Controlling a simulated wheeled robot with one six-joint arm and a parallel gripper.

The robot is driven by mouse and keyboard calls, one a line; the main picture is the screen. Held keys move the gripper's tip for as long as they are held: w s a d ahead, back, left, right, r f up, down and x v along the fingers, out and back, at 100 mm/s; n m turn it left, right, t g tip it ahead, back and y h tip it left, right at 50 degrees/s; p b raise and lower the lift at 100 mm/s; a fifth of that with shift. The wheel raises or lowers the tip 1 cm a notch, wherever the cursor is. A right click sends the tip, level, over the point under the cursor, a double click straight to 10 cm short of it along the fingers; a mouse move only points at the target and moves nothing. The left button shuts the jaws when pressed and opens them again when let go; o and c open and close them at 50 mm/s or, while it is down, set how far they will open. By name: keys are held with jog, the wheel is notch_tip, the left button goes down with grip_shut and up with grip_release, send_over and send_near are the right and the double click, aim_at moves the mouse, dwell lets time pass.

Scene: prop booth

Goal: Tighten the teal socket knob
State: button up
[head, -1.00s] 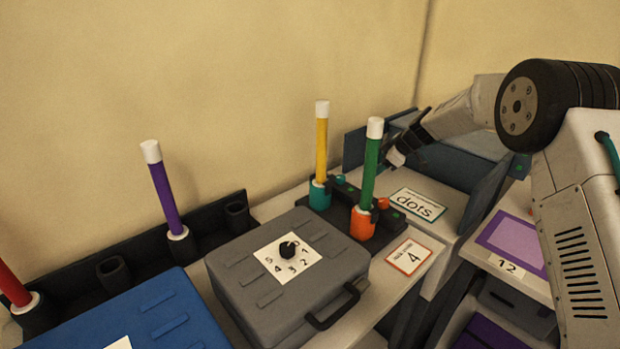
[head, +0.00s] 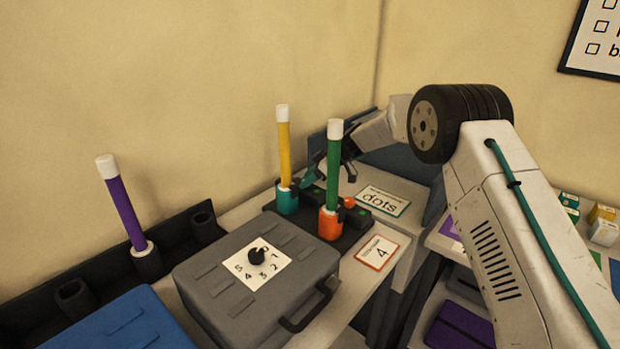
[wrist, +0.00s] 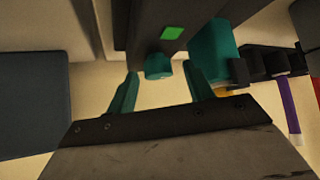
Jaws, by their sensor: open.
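The teal socket (head: 287,200) stands upright on a dark base and holds a yellow stick (head: 284,148) with a white top. In the wrist view the socket (wrist: 210,48) is a large teal block at upper right. The small teal knob (wrist: 158,66) sticks out of the dark base, beside a green light (wrist: 173,33). My gripper (wrist: 160,71) is open, its two teal fingers on either side of the knob, with the tips about level with it. I see gaps and no clear contact. In the head view the green stick partly hides my gripper.
An orange socket (head: 330,224) holds the green stick (head: 334,165) close to my gripper, with an orange knob (head: 349,202) beside it. A grey case (head: 215,285) with a dial lies in front. A purple stick (head: 122,205) stands in a dark rack. A "dots" card (head: 384,200) lies right.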

jog(key=c, duration=1)
jog(key=shift+o, duration=0.2)
jog(key=shift+m+t, duration=0.6)
jog(key=shift+m, duration=0.1)
jog(key=o, duration=1)
jog(key=shift+s, duration=0.1)
jog(key=shift+c, duration=0.2)
jog(key=v, duration=0.8)
jog(key=shift+a, duration=0.1)
